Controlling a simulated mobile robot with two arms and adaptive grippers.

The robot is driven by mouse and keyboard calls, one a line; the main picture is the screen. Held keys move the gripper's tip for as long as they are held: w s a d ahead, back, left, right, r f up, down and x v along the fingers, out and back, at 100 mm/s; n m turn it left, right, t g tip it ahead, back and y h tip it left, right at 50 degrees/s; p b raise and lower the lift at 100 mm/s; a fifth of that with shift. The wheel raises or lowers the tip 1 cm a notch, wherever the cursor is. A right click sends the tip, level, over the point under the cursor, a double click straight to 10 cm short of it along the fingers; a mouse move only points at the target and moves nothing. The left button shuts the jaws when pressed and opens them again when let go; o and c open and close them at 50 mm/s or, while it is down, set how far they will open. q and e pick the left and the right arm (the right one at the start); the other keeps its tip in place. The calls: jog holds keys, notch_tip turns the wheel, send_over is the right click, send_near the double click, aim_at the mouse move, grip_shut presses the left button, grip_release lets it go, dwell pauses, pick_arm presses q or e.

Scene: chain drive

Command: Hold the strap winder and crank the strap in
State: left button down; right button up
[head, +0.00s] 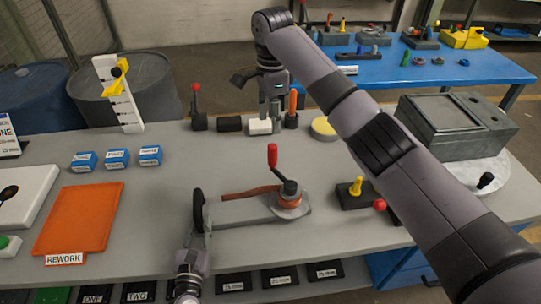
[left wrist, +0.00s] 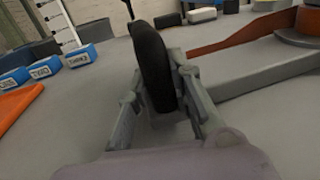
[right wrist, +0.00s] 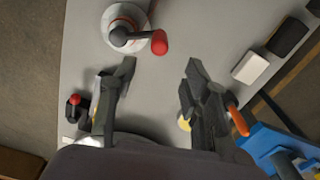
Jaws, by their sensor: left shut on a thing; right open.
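The strap winder (head: 240,209) is a grey bar on the grey table, with a round black grip (head: 198,210) at its left end. A brown-orange strap (head: 250,193) runs to the drum (head: 288,200) at its right end. The crank's red handle (head: 272,155) stands upright above the drum. My left gripper (left wrist: 160,90) is shut on the black grip. My right gripper (right wrist: 160,80) is open and empty, beyond the winder in the head view. In the right wrist view the drum (right wrist: 122,22) and red handle (right wrist: 159,42) lie ahead of its fingers, apart from them.
Small blocks, including a white one (head: 260,127), stand at the table's back near my right gripper. A black block with a yellow knob (head: 355,187) is right of the winder. An orange mat (head: 80,220) and blue boxes (head: 116,158) are left. My right arm crosses above the right side.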

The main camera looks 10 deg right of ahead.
aim_at(272, 145)
jog(key=shift+f+n, duration=0.2)
jog(key=shift+n, duration=0.5)
notch_tip(272, 145, down, 12)
jog(key=shift+r, duration=0.2)
jog(key=shift+c, duration=0.2)
grip_shut()
dwell(0.3)
